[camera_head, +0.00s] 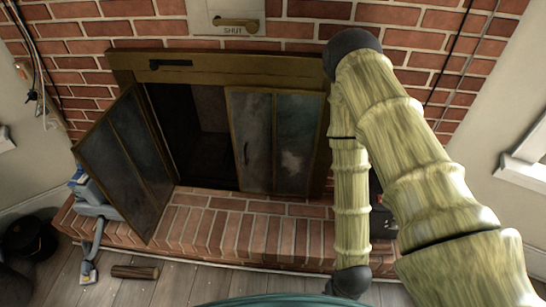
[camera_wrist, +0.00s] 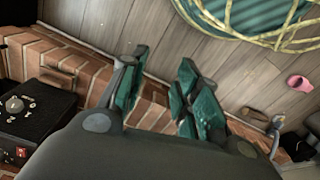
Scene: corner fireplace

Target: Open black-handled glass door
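The fireplace has two dark-framed glass doors in a brass-brown surround (camera_head: 225,68) in the head view. The left glass door (camera_head: 125,165) stands swung outward over the brick hearth. A black lever (camera_head: 170,64) is on the surround's top bar. My gripper (camera_wrist: 157,85) is open and empty, its teal-padded fingers apart in the wrist view. In the head view my gripper (camera_head: 347,283) is low, in front of the hearth, apart from the doors; its fingers are not clear there.
The raised brick hearth (camera_head: 245,235) runs below the doors. A log (camera_head: 135,272) lies on the wood floor, beside a blue-grey tool (camera_head: 92,245). A black bucket (camera_head: 28,240) stands far left. The wrist view shows a black box (camera_wrist: 38,115) at left and a pink object (camera_wrist: 299,84).

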